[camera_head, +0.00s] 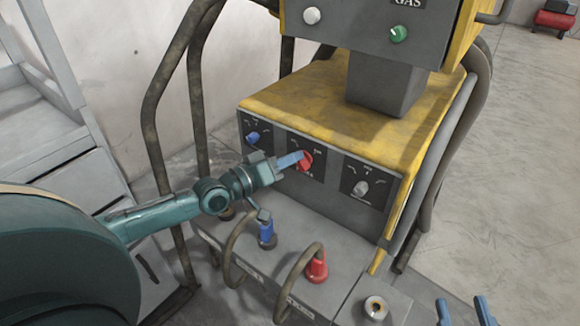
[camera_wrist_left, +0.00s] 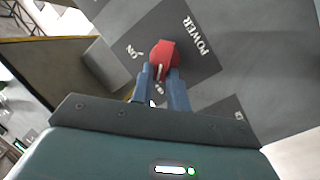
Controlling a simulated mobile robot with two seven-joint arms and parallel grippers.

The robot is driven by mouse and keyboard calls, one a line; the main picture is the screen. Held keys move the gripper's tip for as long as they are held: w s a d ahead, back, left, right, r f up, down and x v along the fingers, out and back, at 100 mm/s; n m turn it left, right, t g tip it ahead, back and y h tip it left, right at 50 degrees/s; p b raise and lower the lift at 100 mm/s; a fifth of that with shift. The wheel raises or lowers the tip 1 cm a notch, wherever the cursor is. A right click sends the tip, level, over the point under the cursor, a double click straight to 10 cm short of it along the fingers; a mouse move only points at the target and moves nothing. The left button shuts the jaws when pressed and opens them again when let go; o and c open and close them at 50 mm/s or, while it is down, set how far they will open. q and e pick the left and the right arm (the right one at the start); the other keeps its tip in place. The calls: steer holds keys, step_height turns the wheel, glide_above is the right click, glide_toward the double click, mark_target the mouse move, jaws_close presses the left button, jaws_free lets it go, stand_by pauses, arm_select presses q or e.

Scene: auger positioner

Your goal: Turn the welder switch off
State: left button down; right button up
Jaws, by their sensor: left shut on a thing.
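The welder's power switch is a red knob (camera_head: 306,160) on a dark square plate in the middle of the welder's front panel. My left gripper (camera_head: 293,160) reaches in from the left, its blue fingers shut on this knob. In the left wrist view the red knob (camera_wrist_left: 164,55) sits between the tips of my left gripper (camera_wrist_left: 162,70). POWER and ON are printed beside it, and a white mark on the knob points down between the fingers. Another small label there is partly hidden. My right gripper (camera_head: 464,311) shows at the bottom edge, fingers apart and empty.
A blue knob (camera_head: 253,137) and a grey knob (camera_head: 361,188) flank the switch. Below are a blue cable plug (camera_head: 267,235) and a red cable plug (camera_head: 316,266) with looping cables. The gas box (camera_head: 365,30) stands above. Open floor lies to the right.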

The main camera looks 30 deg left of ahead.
arm_select(q)
steer(key=shift+n+b, duration=0.3)
steer(key=shift+n, duration=0.2)
arm_select(e)
steer(key=shift+a, duration=0.1)
arm_select(q)
steer(key=c, duration=1.4)
jaws_free()
steer(key=shift+o, duration=0.2)
steer(key=p+v, duration=0.4)
steer(key=v, duration=0.9)
steer(key=shift+f+p, duration=0.15)
steer(key=shift+p, duration=0.15)
arm_select(e)
steer(key=shift+d+m+g+h, duration=0.4)
steer(key=shift+d+g+h, duration=0.1)
steer(key=shift+d+h, duration=0.2)
arm_select(q)
steer(key=shift+s+a, duration=0.1)
arm_select(e)
steer(key=shift+a, duration=0.1)
